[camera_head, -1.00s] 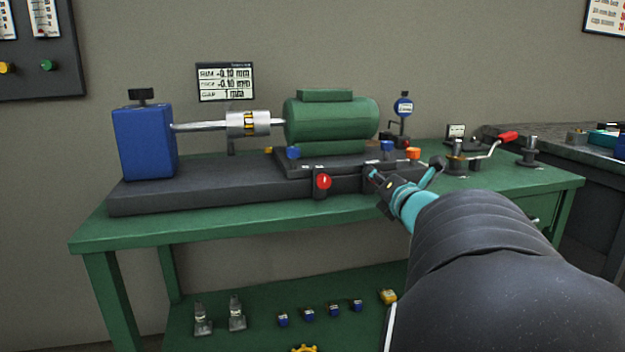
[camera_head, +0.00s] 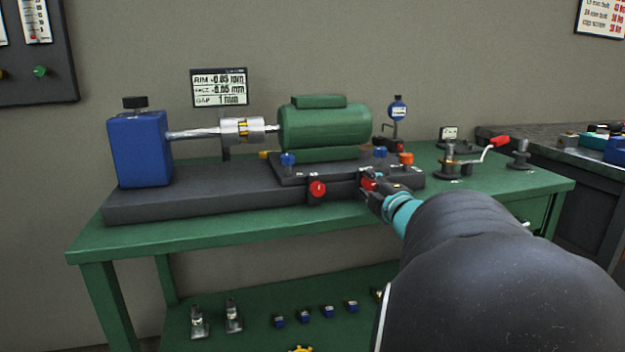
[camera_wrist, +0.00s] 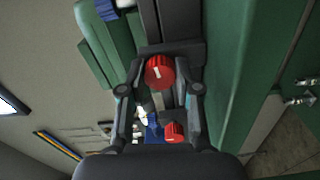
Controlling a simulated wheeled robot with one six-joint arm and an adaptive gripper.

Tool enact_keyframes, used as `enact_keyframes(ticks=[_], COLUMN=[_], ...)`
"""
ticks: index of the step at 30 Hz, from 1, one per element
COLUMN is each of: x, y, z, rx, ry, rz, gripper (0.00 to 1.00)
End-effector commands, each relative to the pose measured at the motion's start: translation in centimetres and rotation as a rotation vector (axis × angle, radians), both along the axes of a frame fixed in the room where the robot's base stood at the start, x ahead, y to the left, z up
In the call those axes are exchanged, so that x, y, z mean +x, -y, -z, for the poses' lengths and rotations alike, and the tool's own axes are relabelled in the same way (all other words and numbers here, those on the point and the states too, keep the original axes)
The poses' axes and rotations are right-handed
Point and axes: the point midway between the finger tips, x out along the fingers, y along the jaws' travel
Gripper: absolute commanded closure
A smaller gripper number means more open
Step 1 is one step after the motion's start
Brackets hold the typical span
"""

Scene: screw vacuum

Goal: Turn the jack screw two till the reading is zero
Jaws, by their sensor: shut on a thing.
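Two red jack screw knobs sit on the front of the dark base under the green motor (camera_head: 325,127). My gripper (camera_head: 371,187) is at the right red knob (camera_head: 368,184), its fingers shut on it. In the wrist view, this knob (camera_wrist: 160,72) with a white mark lies between the fingertips. The left red knob (camera_head: 317,189) stands free; a second red knob also shows between the fingers in the wrist view (camera_wrist: 173,132). The display (camera_head: 219,88) reads about -0.05 mm for rim and face, with gap 1 mm; the digits are blurred.
A blue block (camera_head: 140,148) and a silver coupling (camera_head: 242,130) stand left of the motor. Blue knobs (camera_head: 288,159) and an orange knob (camera_head: 406,158) sit around the motor's foot. A red-handled crank (camera_head: 499,141) stands on the green bench (camera_head: 240,223) to the right.

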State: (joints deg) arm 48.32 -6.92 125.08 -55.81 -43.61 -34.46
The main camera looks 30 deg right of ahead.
Motion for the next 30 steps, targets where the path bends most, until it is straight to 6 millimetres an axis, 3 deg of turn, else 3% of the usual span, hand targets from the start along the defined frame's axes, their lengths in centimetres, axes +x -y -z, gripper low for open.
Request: enact_keyframes(ticks=[15, 30], x=[0.01, 0.01], y=[0.0, 0.0], z=[-0.18, -0.11], rx=[0.434, 0.609], ry=[0.103, 0.147], rz=[0.0, -0.001], gripper=[1.0, 1.0])
